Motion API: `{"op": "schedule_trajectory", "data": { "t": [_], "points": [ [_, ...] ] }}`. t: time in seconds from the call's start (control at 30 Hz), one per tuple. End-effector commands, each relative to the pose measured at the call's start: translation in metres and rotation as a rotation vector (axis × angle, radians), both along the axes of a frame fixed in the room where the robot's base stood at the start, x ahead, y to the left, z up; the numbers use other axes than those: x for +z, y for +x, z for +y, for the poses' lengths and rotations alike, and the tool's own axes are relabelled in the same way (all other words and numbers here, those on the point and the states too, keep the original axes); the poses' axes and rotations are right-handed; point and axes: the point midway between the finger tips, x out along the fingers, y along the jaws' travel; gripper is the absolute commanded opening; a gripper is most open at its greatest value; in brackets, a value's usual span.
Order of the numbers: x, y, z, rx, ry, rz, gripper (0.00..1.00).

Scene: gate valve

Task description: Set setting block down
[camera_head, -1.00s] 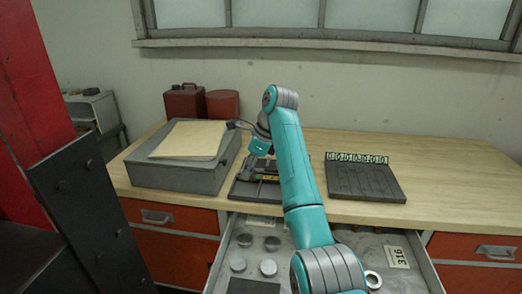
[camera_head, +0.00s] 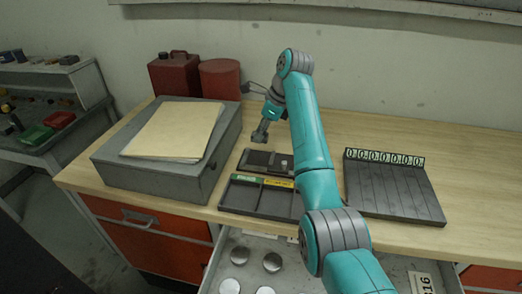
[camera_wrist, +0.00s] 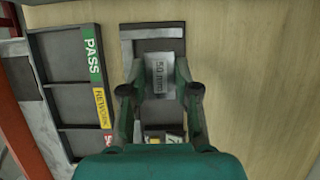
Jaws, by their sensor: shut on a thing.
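The setting block (camera_wrist: 160,76) is a small grey metal block marked "50 mm" in the wrist view. My gripper (camera_wrist: 160,90) is shut on it, with one dark finger on each side. In the head view my gripper (camera_head: 261,136) is above the back of the counter, by a dark fixture plate (camera_head: 256,158). In the wrist view the block overlaps this fixture (camera_wrist: 126,45) and its grey recess. I cannot tell whether the block touches it. The block cannot be made out in the head view.
A dark sorting tray (camera_head: 238,198) with PASS and REWORK labels lies in front of the fixture. A slotted rack (camera_head: 393,192) with number tags is at right, a grey box (camera_head: 150,178) with a folder at left. A drawer (camera_head: 216,255) with metal discs is open below.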

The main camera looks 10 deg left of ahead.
Motion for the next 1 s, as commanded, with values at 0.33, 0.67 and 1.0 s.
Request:
{"op": "schedule_trajectory", "data": {
  "t": [0.33, 0.67, 1.0],
  "points": [
    [-0.043, 0.0, 0.0, -0.001, 0.0, 0.0, 0.0],
    [-0.071, 0.0, 0.0, -0.001, 0.0, -0.002, 0.0],
    [-0.074, 0.0, 0.0, -0.001, -0.001, -0.001, 0.48]
  ]
}}
